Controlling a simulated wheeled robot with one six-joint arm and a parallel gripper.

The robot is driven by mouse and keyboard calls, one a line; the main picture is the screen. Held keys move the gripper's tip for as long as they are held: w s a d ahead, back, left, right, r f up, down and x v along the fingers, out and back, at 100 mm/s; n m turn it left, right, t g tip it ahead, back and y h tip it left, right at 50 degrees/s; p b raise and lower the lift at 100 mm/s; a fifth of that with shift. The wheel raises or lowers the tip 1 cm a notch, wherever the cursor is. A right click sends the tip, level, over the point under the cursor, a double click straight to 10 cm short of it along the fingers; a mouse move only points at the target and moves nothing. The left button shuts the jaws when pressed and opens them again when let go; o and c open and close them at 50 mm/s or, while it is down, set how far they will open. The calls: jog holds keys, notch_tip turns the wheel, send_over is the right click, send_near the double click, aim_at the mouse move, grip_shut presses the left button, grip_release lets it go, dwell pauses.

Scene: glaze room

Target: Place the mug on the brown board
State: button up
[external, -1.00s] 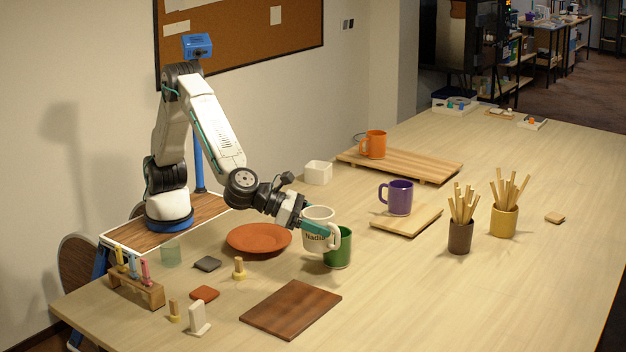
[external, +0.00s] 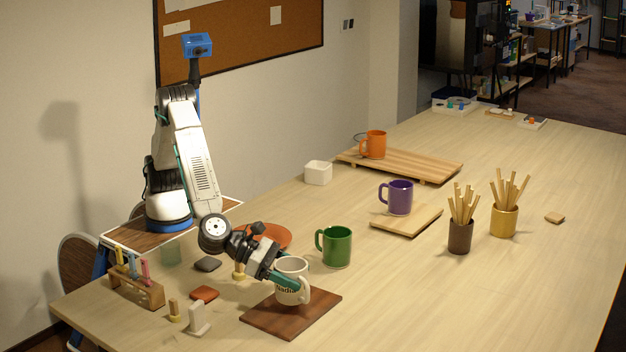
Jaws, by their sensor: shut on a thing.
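A white mug (external: 291,268) with dark lettering is in my gripper (external: 288,283), whose teal fingers are shut on it. The mug is over the left back part of the brown board (external: 268,320), which lies flat near the front of the table. The mug looks nearly upright, with its handle toward the right. I cannot tell whether its base touches the board. My gripper comes from the left and hides part of the mug's side.
A green mug (external: 338,248) stands behind the board to the right. A terracotta plate (external: 272,236) lies behind my arm. A white block (external: 197,318), a red tile (external: 204,293) and a wooden peg are left of the board. The table right of the board is clear.

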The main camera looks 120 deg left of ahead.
jog(key=shift+f, duration=1.1)
jog(key=shift+f, duration=0.15)
jog(key=o, duration=1.1)
jog(key=shift+o, duration=0.2)
